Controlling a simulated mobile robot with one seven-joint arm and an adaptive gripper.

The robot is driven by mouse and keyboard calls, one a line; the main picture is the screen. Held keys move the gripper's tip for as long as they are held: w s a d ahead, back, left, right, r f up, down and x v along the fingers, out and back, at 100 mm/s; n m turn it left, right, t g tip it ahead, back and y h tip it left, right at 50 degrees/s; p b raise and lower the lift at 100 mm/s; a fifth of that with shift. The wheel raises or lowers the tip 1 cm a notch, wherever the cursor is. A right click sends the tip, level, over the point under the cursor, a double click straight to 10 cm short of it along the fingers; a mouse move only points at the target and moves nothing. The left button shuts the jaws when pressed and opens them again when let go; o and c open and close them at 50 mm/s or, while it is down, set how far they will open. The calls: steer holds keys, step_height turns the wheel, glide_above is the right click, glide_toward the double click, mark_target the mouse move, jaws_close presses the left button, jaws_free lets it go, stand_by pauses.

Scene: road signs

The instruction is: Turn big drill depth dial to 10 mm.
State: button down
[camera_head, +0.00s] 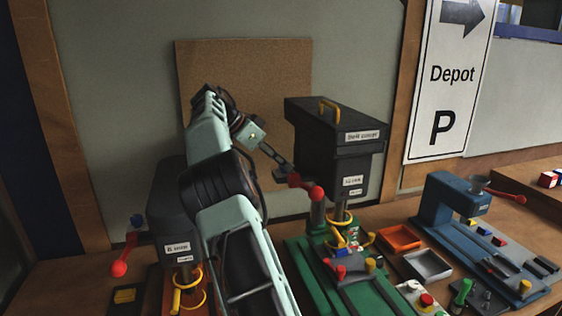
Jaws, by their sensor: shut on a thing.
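The big drill (334,150) is the tall black machine right of centre, with a yellow handle on top and white labels on its front. It stands on a green base (300,262). A red-knobbed lever (317,192) sticks out low at the left of its head. My gripper (284,172) is at the left side of the drill head, beside this lever. Its fingers are shut on a small part there. The part is mostly hidden, and the depth dial and its scale cannot be made out.
An orange tray (400,238) and a grey tray (428,265) lie between. A cork board (245,60) hangs behind.

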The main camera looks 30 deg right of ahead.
steer(key=c, duration=1.6)
jaws_free()
steer(key=shift+f, duration=0.1)
steer(key=v, duration=0.7)
steer(key=shift+a, duration=0.2)
